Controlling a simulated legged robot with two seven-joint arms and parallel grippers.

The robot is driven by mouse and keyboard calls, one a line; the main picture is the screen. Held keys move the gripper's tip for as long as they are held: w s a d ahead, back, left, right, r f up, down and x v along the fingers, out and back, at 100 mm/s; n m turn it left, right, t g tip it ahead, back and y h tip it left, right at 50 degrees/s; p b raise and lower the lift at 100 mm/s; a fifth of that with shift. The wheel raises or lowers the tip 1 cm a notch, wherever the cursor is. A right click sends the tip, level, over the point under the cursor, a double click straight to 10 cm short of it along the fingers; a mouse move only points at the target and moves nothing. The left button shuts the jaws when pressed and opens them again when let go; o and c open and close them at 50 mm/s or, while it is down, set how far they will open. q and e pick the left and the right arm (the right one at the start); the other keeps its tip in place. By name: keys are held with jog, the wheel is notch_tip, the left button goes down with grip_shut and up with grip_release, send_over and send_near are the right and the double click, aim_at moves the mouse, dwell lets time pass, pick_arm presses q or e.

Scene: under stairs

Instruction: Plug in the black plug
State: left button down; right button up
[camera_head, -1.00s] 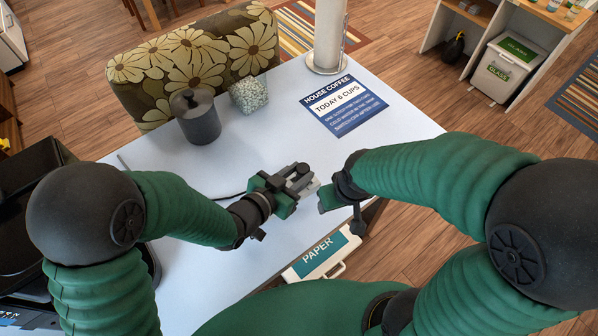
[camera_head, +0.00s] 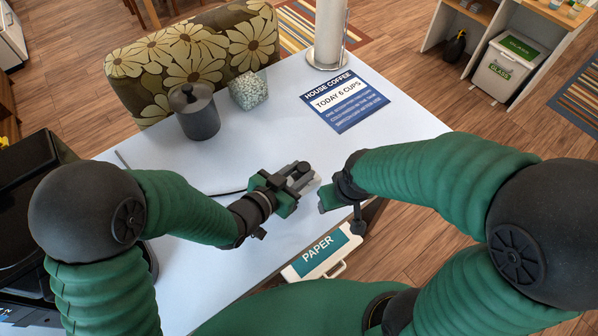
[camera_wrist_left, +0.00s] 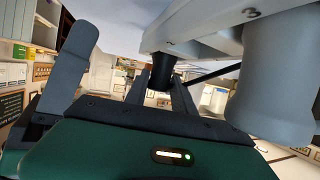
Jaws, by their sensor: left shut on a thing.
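My left gripper (camera_head: 298,178) is over the front right edge of the white table. It is shut on a small black piece, which I take to be the black plug (camera_wrist_left: 163,72); in the left wrist view it sits between the dark fingers, close to a pale grey-white part above. A dark cord (camera_head: 225,193) runs across the table towards this gripper. The plug's tip and any socket are hidden or too small to tell. My right gripper (camera_head: 330,197) is just right of the left one, seen from behind; its jaws are not clear.
The white table (camera_head: 260,125) bears a dark lidded canister (camera_head: 197,117), a speckled block (camera_head: 249,93), a coffee sign (camera_head: 344,100) and a pale post (camera_head: 329,40). A paper bin (camera_head: 318,254) stands below the table edge. A thick grey cylinder (camera_wrist_left: 280,80) is close in the left wrist view.

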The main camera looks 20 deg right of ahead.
pick_arm(q)
jog(key=shift+s+a+f, duration=0.1)
jog(key=shift+s+f, duration=0.05)
jog(key=shift+f, duration=0.2)
jog(key=c, duration=1.4)
grip_release()
jog(key=shift+c, duration=0.2)
jog(key=o, duration=0.5)
pick_arm(e)
jog(key=shift+w+f, duration=0.1)
jog(key=shift+w, duration=0.05)
pick_arm(q)
jog(key=o, duration=0.4)
jog(key=shift+r, duration=0.1)
jog(key=shift+o, duration=0.2)
notch_tip(320, 180, up, 6)
jog(key=p, duration=0.5)
pick_arm(e)
jog(key=v, duration=0.2)
jog(key=w+v, duration=0.1)
jog(key=v, duration=0.2)
